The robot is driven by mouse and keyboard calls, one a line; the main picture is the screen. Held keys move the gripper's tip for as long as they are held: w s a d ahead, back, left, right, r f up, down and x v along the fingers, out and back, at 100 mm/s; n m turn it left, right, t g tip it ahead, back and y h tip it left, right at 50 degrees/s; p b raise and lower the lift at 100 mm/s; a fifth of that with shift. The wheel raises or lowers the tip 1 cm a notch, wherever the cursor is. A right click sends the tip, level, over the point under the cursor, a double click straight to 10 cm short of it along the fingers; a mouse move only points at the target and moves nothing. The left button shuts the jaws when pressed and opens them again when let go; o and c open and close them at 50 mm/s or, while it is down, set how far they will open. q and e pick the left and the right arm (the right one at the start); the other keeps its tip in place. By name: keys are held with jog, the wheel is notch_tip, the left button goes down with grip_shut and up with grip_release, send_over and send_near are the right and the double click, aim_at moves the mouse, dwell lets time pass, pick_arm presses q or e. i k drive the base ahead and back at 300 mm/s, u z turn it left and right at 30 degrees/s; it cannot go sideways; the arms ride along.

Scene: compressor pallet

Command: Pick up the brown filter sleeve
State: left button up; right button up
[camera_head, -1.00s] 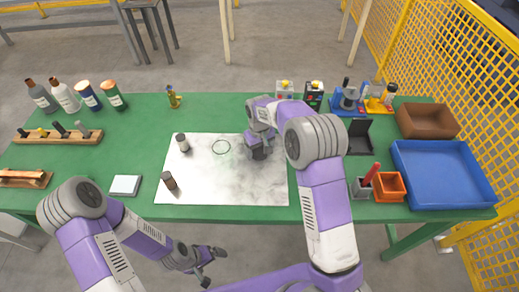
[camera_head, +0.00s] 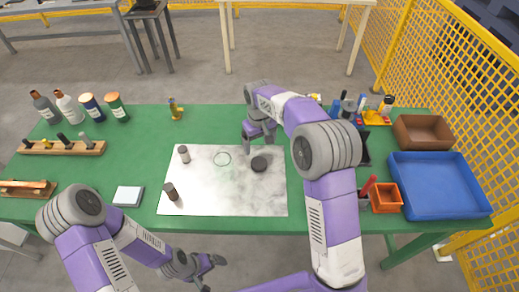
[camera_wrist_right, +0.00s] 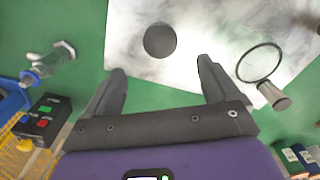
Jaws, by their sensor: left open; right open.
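A short dark brown cylinder (camera_head: 171,191), which looks like the brown filter sleeve, stands upright on the front left of the pale mat (camera_head: 225,200). A grey cylinder (camera_head: 184,154) stands behind it and also shows in the right wrist view (camera_wrist_right: 274,96). My right gripper (camera_head: 259,138) is open and empty near the mat's back edge. A black disc (camera_head: 259,164) lies on the mat in front of it and shows ahead of the fingers in the right wrist view (camera_wrist_right: 160,40). My left gripper (camera_head: 211,271) is open and empty, in front of the table's front edge.
A thin dark ring (camera_head: 222,158) lies on the mat. A white block (camera_head: 128,196) lies left of the mat. Wooden racks and several bottles (camera_head: 68,107) stand at the left. A blue tray (camera_head: 438,205), orange bin (camera_head: 386,197) and brown bin (camera_head: 422,132) are at the right.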

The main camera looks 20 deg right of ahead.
aim_at(169, 187)
jog(key=k, duration=1)
